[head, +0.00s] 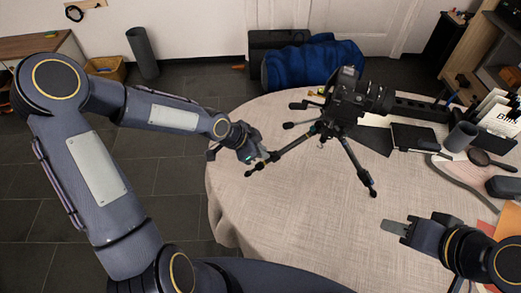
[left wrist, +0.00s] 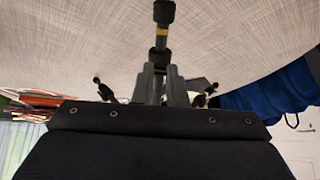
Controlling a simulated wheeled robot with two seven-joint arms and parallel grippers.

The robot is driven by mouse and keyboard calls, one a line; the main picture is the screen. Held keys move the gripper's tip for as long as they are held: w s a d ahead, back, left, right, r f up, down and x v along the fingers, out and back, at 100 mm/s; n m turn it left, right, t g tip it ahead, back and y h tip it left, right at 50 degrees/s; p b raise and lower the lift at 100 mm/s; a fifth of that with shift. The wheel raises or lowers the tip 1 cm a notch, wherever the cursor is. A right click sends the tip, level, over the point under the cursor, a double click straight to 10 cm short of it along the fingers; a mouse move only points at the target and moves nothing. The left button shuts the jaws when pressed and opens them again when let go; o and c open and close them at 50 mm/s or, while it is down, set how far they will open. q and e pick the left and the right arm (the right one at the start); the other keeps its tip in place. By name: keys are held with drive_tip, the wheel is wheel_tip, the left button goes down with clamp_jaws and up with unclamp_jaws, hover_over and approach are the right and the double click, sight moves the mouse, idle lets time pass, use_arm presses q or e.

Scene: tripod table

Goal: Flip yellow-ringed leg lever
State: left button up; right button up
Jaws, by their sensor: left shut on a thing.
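A black tripod (head: 322,130) with a camera (head: 350,98) on top stands on the round table. One leg reaches left toward the table's left part, and my left gripper (head: 268,157) is at its lower half. In the left wrist view my left gripper (left wrist: 161,85) is shut on this tripod leg (left wrist: 163,14). A yellow ring (left wrist: 162,31) shows on the leg just beyond the fingertips. The lever itself is too small or hidden to make out. My right gripper (head: 394,227) is over the table's right front, apart from the tripod; its finger gap is not clear.
The round table (head: 235,190) has a pale cloth, bare at the front. A black notebook (head: 413,137), a dark cup (head: 460,136) and a magnifier (head: 480,157) lie at the right. A blue bag (head: 312,66) is on the floor behind.

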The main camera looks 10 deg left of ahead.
use_arm(q)
drive_tip(key=shift+w+d+r, duration=0.35)
drive_tip(key=shift+d+r, duration=0.25)
drive_tip(key=shift+r, duration=0.1)
idle(1.7)
drive_tip(key=o, duration=0.5)
drive_tip(key=p+v, duration=0.5)
drive_tip(key=v, duration=0.1)
drive_tip(key=shift+f+p, duration=0.1)
drive_tip(key=shift+p, duration=0.3)
idle(0.4)
idle(0.5)
